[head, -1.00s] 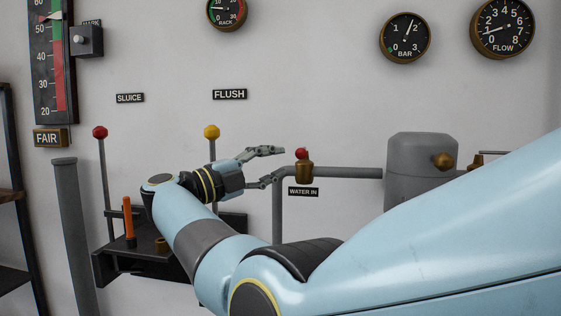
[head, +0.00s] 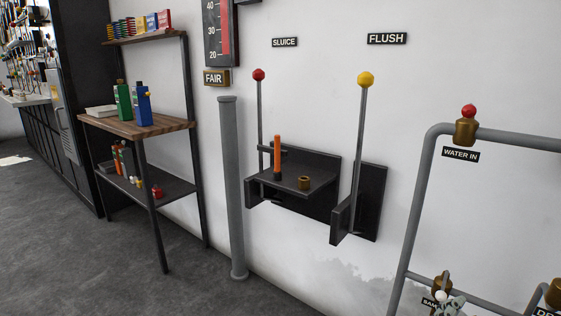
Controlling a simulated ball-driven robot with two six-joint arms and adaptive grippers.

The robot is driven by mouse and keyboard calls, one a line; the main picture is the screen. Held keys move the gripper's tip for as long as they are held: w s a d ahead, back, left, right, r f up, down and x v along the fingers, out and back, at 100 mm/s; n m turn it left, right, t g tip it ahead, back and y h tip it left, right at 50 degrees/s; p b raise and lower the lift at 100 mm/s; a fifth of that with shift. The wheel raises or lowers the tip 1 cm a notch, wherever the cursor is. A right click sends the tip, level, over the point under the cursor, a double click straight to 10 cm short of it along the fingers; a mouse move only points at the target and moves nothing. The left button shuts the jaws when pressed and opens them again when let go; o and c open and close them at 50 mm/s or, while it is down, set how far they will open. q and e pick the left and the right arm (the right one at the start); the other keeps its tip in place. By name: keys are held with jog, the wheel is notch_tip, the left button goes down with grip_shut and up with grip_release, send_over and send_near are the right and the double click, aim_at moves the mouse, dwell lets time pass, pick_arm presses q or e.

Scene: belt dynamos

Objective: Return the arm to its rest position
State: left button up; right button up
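Neither of my arms is clearly in the head view now, and neither gripper can be made out. A small pale grey shape (head: 452,306) at the bottom edge, beside a white knob (head: 441,296), is cut off by the frame. I cannot tell what it belongs to.
A yellow-knobbed lever (head: 365,79) and a red-knobbed lever (head: 259,75) stand upright at the wall. A bracket shelf (head: 321,168) holds an orange-handled tool (head: 277,157). A pipe (head: 423,180) runs at right. A shelf rack (head: 136,127) stands left. Floor (head: 80,245) is open at lower left.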

jog(key=s+a+f+n+g+y, duration=0.25)
jog(key=s+f+n+y, duration=0.85)
jog(key=s+f, duration=1)
jog(key=s+f+n+g+y, duration=0.1)
jog(key=s+f+g, duration=0.2)
jog(key=s, duration=0.6)
jog(key=s+f+n+g+y, duration=0.1)
jog(key=s+f+g, duration=0.3)
jog(key=s, duration=0.5)
jog(key=s+f+n+g+p, duration=0.1)
jog(key=s+f+n+g, duration=0.2)
jog(key=s, duration=0.6)
jog(key=shift+s+f+g+y, duration=0.2)
jog(key=shift+f+g+y, duration=0.25)
jog(key=shift+f, duration=0.45)
jog(key=shift+s, duration=0.1)
